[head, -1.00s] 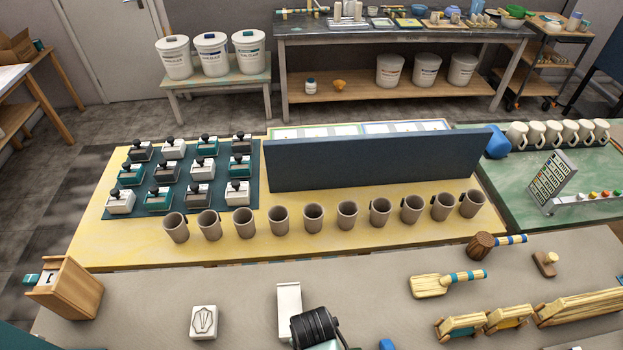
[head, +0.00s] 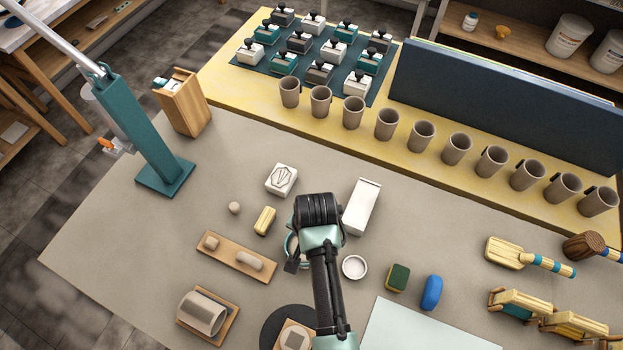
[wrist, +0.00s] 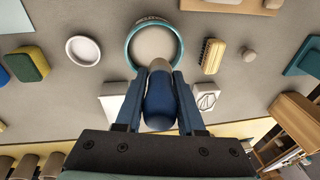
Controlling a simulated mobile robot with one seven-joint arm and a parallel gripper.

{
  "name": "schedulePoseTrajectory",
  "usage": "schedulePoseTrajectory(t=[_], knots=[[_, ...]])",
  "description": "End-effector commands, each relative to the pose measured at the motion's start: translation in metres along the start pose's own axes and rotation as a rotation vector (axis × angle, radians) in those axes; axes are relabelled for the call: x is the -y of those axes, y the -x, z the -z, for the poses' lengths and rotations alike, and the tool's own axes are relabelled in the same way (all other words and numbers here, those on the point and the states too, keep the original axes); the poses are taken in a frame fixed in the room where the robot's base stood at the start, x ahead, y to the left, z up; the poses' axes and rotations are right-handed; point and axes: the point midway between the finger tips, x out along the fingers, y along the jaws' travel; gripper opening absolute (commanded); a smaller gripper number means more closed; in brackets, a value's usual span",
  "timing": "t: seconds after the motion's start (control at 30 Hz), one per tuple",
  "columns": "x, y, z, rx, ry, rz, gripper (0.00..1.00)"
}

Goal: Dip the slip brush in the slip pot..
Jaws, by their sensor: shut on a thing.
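In the wrist view my gripper (wrist: 160,82) is shut on the slip brush (wrist: 160,104), which has a thick blue handle and a pale grey end pointing away from the palm. The slip pot (wrist: 129,54) is a round vessel with a teal rim and beige slip inside. The brush's far end overlaps the pot's near rim and opening in this view; I cannot tell whether it is above or in the slip. In the head view my wrist hides the brush and most of the pot; only a bit of teal rim (head: 290,246) shows at its left.
A small white dish (head: 354,267), a sponge (head: 397,278) and a white box (head: 361,206) stand right of my gripper. A yellow scrub brush (head: 264,221), stamped tile (head: 281,179) and wooden tool board (head: 222,253) lie left. Several mugs (head: 421,136) line the yellow table behind.

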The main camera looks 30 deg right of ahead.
Motion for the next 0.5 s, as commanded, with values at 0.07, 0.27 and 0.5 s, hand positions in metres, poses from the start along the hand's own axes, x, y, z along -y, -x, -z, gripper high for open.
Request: schedulePoseTrajectory(t=[0.07, 0.27, 0.5], knots=[[0.0, 0.001, 0.0, 0.0, -0.001, 0.0, 0.0], [-0.002, -0.007, -0.001, 0.001, -0.003, -0.002, 0.0], [-0.006, -0.032, -0.004, 0.0, -0.003, -0.001, 0.0]])
